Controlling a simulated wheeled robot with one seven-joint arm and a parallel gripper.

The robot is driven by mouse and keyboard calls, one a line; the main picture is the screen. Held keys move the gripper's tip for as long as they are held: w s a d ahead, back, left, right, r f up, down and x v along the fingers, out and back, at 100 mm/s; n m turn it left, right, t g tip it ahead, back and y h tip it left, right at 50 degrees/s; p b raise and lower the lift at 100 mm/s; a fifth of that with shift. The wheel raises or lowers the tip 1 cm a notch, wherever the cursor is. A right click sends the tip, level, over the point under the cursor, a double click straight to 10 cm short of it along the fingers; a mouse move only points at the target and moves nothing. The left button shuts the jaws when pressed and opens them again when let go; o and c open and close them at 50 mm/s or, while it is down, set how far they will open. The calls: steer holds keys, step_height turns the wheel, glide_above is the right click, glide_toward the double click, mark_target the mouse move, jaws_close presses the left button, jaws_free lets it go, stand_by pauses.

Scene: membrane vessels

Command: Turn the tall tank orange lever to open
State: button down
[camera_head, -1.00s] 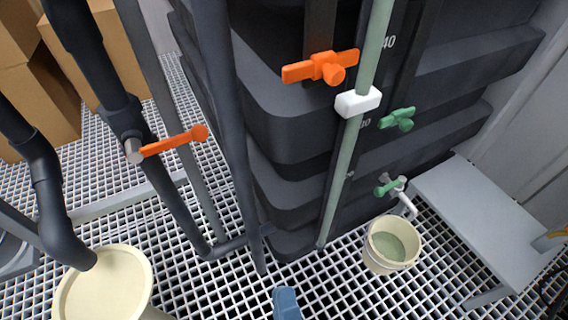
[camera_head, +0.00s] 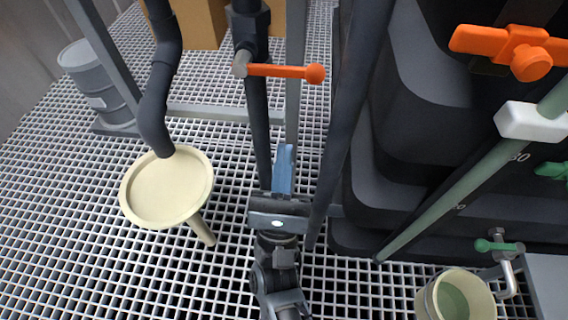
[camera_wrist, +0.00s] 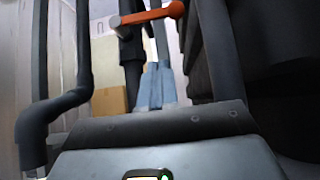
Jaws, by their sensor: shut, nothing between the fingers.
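An orange lever (camera_head: 284,71) with a ball end sticks out to the right from a grey hub on a dark upright pipe in the head view. It lies roughly level and shows at the top of the wrist view (camera_wrist: 152,14). A second orange handle (camera_head: 512,45), T-shaped, is on the front of the tall black tank (camera_head: 400,100) at upper right. My gripper (camera_head: 285,150) has its blue fingers together, pointing up toward the first lever, below and apart from it. In the wrist view, the fingers (camera_wrist: 158,66) are shut and empty, below the lever.
A dark slanted pipe (camera_head: 345,120) stands just right of my gripper. A cream round funnel (camera_head: 165,190) is at left, with a grey drum (camera_head: 98,85) behind. A cream bucket (camera_head: 455,297) stands at lower right. Open grating (camera_head: 60,220) lies at left.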

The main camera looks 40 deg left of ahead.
mark_target(278, 71)
steer(key=w+a+r, duration=0.2)
steer(key=w+r, duration=0.1)
steer(key=r, duration=0.5)
steer(key=shift+w+a+r, duration=0.15)
steer(key=shift+w+r, duration=0.05)
steer(key=shift+w, duration=0.15)
